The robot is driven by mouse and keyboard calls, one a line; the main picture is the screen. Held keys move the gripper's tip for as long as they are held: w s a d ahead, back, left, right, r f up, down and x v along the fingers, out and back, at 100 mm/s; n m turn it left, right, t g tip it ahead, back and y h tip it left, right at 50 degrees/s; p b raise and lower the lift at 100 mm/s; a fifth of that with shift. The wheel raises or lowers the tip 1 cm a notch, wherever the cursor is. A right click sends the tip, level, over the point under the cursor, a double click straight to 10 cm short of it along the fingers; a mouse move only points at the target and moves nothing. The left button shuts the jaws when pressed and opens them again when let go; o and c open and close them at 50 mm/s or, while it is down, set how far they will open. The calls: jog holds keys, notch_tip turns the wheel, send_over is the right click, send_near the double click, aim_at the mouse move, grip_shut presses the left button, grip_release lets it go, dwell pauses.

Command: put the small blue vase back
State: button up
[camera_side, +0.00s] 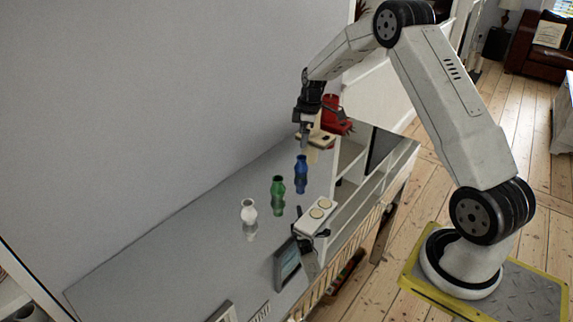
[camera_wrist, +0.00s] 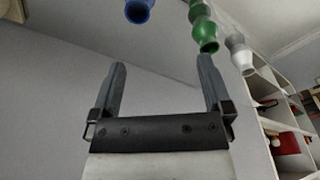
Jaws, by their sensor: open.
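The small blue vase (camera_side: 301,167) stands upright on the glossy grey cabinet top (camera_side: 190,230). It is the farthest of three vases in a slanting row, with a green vase (camera_side: 278,186) and a white vase (camera_side: 249,211) nearer the camera. My gripper (camera_side: 304,142) points down just above the blue vase in the side view. In the wrist view my gripper (camera_wrist: 164,70) is open, with nothing between its fingers. The blue vase (camera_wrist: 139,11) is cut off at the top edge there, beyond the fingertips, with the green vase (camera_wrist: 204,30) and white vase (camera_wrist: 241,53) to its right.
A red object (camera_side: 335,112) and a cream object (camera_side: 320,139) are close behind my gripper. A pale item with two round discs (camera_side: 316,217) and a picture frame (camera_side: 287,263) are near the cabinet's front edge. The wall (camera_side: 150,100) rises behind; the cabinet top's left part is clear.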

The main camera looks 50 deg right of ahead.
jog(key=s+a+r+m, duration=0.2)
jog(key=s+a, duration=0.2)
jog(key=a, duration=0.3)
jog(key=s+a+r+m, duration=0.2)
jog(key=s+a+r, duration=0.15)
jog(key=a, duration=0.35)
jog(key=s+a+m, duration=0.2)
jog(key=s+a, duration=0.2)
jog(key=s, duration=0.3)
jog(key=s+a+m+t+h, duration=0.1)
jog(key=s+a, duration=0.3)
jog(key=s, duration=0.2)
jog(key=shift+s+a+f+m, duration=0.25)
jog(key=shift+s+a+m, duration=0.15)
